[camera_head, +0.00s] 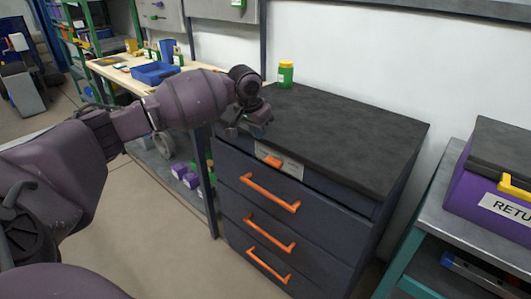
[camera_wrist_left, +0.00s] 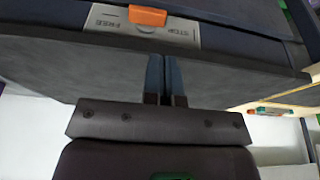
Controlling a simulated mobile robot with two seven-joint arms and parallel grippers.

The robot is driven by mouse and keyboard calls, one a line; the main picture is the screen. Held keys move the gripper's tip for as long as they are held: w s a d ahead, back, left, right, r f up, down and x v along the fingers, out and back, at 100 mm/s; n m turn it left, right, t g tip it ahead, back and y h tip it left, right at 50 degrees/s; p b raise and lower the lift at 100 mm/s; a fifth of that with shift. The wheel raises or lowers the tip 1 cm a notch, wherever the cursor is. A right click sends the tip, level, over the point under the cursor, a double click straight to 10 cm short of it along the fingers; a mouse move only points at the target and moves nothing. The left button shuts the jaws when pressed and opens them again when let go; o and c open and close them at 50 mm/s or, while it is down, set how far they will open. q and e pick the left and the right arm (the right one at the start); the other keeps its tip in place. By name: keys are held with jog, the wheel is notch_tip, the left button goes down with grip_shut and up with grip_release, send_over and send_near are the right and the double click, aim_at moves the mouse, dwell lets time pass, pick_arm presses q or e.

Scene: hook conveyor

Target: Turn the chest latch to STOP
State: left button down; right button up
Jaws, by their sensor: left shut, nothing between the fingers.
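The dark chest (camera_head: 350,135) has a pale latch plate (camera_head: 291,168) at the top of its front, with a small orange latch (camera_head: 272,161) on it. In the left wrist view the plate's lettering appears upside down, FREE at picture left and STOP at picture right. The orange latch (camera_wrist_left: 147,17) there sits about mid-plate, between the two words. My left gripper (camera_head: 262,132) is over the chest's front top edge, close to the plate. Its fingers (camera_wrist_left: 164,72) are shut together and empty, apart from the latch. My right gripper is not in view.
Several orange drawer handles (camera_head: 270,193) stick out below the latch. A green jar with a yellow lid (camera_head: 286,74) stands at the chest top's back left corner. A purple box (camera_head: 490,190) is on the right-hand bench. Most of the chest top is clear.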

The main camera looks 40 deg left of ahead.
aim_at(267, 159)
pick_arm(q)
jog(key=shift+w+f, duration=0.1)
jog(key=shift+f, duration=0.1)
jog(key=b+x, duration=0.2)
jog(key=x, duration=0.6)
jog(key=shift+f, duration=0.2)
jog(key=shift+b+x, duration=0.5)
jog(key=shift+x, duration=0.3)
jog(key=shift+r, duration=0.15)
